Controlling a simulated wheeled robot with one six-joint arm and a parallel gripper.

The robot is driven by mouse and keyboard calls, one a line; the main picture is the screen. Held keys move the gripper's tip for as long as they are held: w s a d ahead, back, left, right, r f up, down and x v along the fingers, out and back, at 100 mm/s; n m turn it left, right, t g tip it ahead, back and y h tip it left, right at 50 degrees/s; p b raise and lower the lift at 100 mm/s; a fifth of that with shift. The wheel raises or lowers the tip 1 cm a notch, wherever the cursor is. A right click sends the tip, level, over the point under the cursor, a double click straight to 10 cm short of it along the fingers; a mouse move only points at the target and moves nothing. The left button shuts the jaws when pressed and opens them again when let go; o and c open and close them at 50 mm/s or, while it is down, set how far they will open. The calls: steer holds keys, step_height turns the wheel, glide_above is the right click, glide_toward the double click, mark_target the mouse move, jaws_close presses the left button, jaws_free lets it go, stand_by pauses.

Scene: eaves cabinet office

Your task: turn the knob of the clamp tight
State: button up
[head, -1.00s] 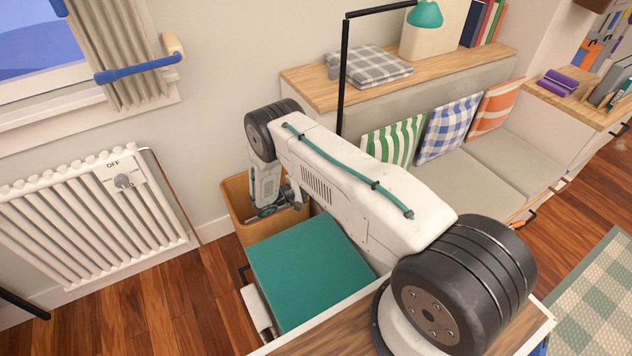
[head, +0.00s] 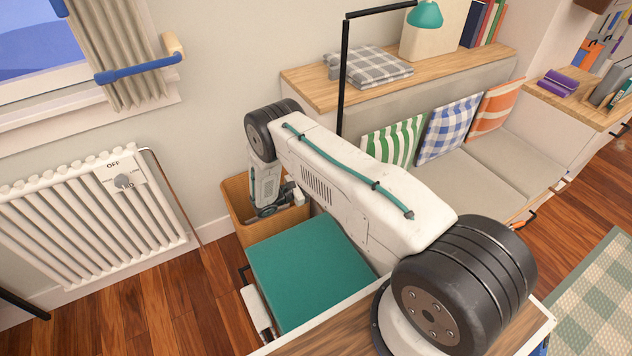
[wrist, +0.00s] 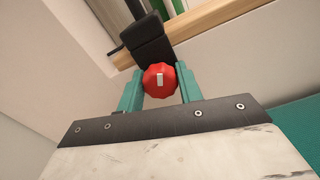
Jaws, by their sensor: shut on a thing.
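The clamp's red knob (wrist: 160,80) is round with a lobed rim and a white mark on its face. It sits between the two teal fingers of my gripper (wrist: 160,75) in the wrist view, and they are shut on it. The black clamp body (wrist: 150,40) extends behind the knob, up to a wooden edge. In the head view, my wrist hangs over a tan open box, and the knob and clamp cannot be made out there.
The tan box (head: 236,207) stands by the wall, beside a teal-topped surface (head: 310,270). A white radiator (head: 85,220) is at left. A thin black lamp post (head: 344,80) rises behind my arm. A bench with cushions (head: 450,130) is at right.

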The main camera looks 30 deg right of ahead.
steer(key=n, duration=0.4)
steer(key=shift+a+n, duration=0.1)
steer(key=shift+n, duration=0.3)
stand_by(0.4)
steer(key=o, duration=1)
steer(key=shift+a, duration=0.1)
steer(key=a, duration=0.7)
steer(key=shift+a, duration=0.25)
